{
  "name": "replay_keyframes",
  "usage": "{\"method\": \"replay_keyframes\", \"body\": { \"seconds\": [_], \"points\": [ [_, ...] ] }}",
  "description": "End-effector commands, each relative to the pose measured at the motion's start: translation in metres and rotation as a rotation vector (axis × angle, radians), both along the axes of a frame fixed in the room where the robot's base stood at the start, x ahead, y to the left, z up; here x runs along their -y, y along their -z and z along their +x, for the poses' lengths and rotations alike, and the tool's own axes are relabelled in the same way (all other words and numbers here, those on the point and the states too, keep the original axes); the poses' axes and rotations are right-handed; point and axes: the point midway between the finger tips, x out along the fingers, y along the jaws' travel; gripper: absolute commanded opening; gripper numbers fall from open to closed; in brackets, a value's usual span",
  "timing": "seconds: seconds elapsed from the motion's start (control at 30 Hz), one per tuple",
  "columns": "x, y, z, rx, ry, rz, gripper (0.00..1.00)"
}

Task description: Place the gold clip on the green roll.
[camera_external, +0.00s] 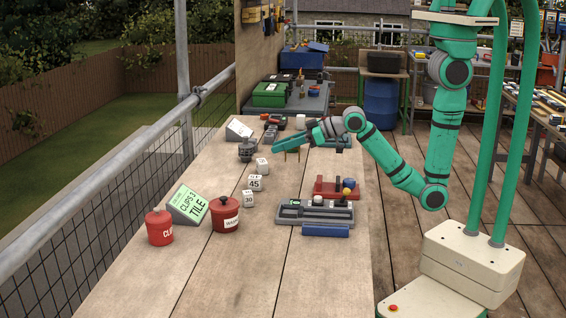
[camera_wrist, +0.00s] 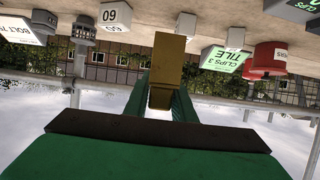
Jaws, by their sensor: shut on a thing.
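The gold clip (camera_wrist: 167,60) shows in the wrist view as a flat gold-brown plate between my green fingers. My gripper (camera_wrist: 161,96) is shut on it and holds it above the bench. In the external view my gripper (camera_external: 278,146) reaches left over the far half of the bench, to the right of a dark grey post-like item (camera_external: 246,150). The clip is too small there to make out surely. I cannot pick out the green roll with certainty in either view.
White number blocks (camera_external: 255,182) stand mid-bench. Red pots (camera_external: 225,214) and a tilted green-faced sign (camera_external: 188,204) stand at the near left. A grey tray (camera_external: 315,212) and a red holder (camera_external: 334,188) lie at the right. The near bench (camera_external: 240,280) is clear.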

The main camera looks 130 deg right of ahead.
Motion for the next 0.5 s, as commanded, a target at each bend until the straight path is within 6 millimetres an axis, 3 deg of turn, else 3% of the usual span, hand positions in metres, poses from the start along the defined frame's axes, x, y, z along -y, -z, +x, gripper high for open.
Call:
{"method": "replay_keyframes", "body": {
  "seconds": [0.27,0.37,0.5],
  "points": [
    [0.005,-0.009,-0.002,-0.001,0.009,0.000,0.00],
    [0.023,-0.009,-0.009,-0.002,0.033,-0.001,0.00],
    [0.068,-0.009,-0.030,-0.004,0.098,0.000,0.00]
  ]
}}
